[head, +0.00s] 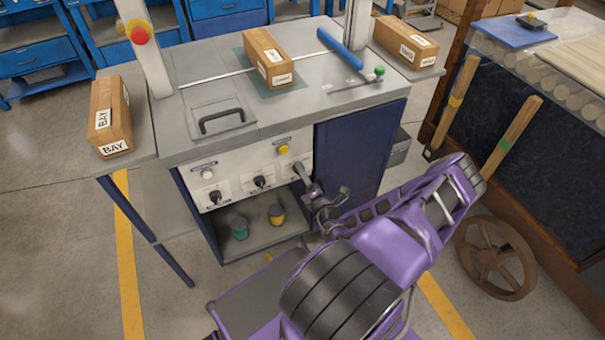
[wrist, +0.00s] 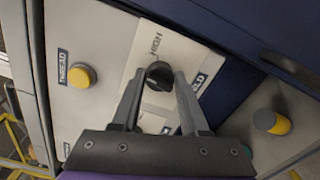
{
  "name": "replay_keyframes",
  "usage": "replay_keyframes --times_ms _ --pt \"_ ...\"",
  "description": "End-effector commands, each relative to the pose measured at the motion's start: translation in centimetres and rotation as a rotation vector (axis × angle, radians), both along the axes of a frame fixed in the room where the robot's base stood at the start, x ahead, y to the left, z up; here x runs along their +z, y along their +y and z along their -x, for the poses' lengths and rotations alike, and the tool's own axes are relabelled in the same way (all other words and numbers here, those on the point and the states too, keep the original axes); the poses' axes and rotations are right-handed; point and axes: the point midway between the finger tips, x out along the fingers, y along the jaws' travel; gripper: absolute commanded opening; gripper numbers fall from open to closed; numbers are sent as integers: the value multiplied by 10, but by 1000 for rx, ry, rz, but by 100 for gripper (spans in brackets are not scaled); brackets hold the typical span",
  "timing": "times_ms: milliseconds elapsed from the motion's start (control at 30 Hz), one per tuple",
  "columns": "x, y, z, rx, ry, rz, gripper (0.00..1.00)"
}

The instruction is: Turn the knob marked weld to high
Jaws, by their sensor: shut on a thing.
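A black knob (wrist: 160,74) on a pale plate shows in the wrist view, with HIGH printed on the plate above it. A blue label (wrist: 199,83) beside it is partly covered by a finger; the visible letters end in LD, fitting WELD. My gripper (wrist: 159,78) has one finger on each side of the knob and is shut on it. I cannot tell where the knob's pointer stands.
Two other black knobs (head: 260,181) sit left on the panel. A yellow button (wrist: 82,75) labelled THREAD is near the held knob. The shelf below holds a yellow-grey cup (head: 276,214) and a teal-grey cup (head: 239,228). A blue cabinet side (head: 356,150) stands right of the panel.

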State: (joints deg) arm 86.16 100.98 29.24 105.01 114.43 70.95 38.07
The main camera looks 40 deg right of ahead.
Motion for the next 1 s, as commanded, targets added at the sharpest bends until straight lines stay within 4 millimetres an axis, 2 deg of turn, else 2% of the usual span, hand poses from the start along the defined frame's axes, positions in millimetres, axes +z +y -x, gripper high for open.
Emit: replay_keyframes --times_ms 600,1000 --pt "-2 0 0 0 -135 -563 0" --pt "-3 1 0 1 -196 -814 0"
